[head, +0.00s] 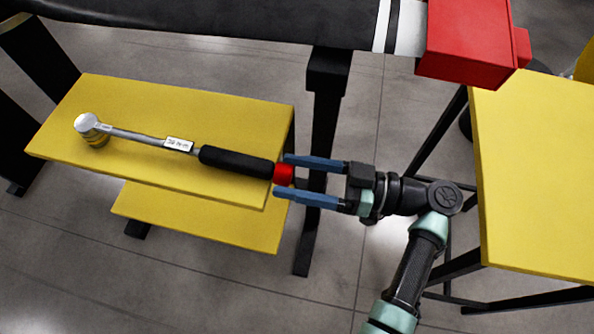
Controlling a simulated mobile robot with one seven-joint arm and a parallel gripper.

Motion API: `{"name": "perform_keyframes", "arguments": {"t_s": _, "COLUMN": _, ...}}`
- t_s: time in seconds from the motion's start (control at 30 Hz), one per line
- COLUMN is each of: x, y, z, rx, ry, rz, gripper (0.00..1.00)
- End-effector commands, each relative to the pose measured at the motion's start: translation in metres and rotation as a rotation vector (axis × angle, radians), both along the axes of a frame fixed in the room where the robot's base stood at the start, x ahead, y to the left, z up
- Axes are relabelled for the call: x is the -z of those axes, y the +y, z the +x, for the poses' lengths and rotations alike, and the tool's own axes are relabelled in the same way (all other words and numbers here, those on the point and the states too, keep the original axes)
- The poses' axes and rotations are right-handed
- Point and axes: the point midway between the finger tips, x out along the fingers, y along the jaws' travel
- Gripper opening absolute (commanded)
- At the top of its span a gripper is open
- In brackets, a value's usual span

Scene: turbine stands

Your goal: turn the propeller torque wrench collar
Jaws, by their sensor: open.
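The torque wrench (150,139) lies across the yellow stand top, its round silver head at the left and its black handle (237,162) to the right. A white label sits on its shaft. The red collar (284,174) is at the handle's right end, near the stand's right edge. My gripper (281,176) comes in from the right. Its two blue fingers are apart, one above and one below the red collar in the picture. Gaps seem to show between fingers and collar, but I cannot tell whether either finger touches it.
The yellow stand (190,100) has a lower yellow shelf (200,230). Behind it is a long black surface (230,22) on a dark leg. A red box (470,42) is at the top right, above a second yellow table (540,180). Grey floor shows between the stands.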

Motion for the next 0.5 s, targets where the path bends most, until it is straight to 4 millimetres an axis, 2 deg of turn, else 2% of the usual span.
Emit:
{"name": "perform_keyframes", "arguments": {"t_s": 0.07, "x": 0.0001, "y": 0.0, "z": -0.0001, "rx": 0.0, "ry": 0.0, "rz": 0.0, "gripper": 0.76}}
{"name": "perform_keyframes", "arguments": {"t_s": 0.1, "x": 0.0001, "y": 0.0, "z": -0.0001, "rx": -0.001, "ry": 0.0, "rz": 0.0, "gripper": 0.72}}
{"name": "perform_keyframes", "arguments": {"t_s": 0.5, "x": 0.0002, "y": -0.0002, "z": -0.0002, "rx": -0.001, "ry": 0.0, "rz": 0.0, "gripper": 0.0}}
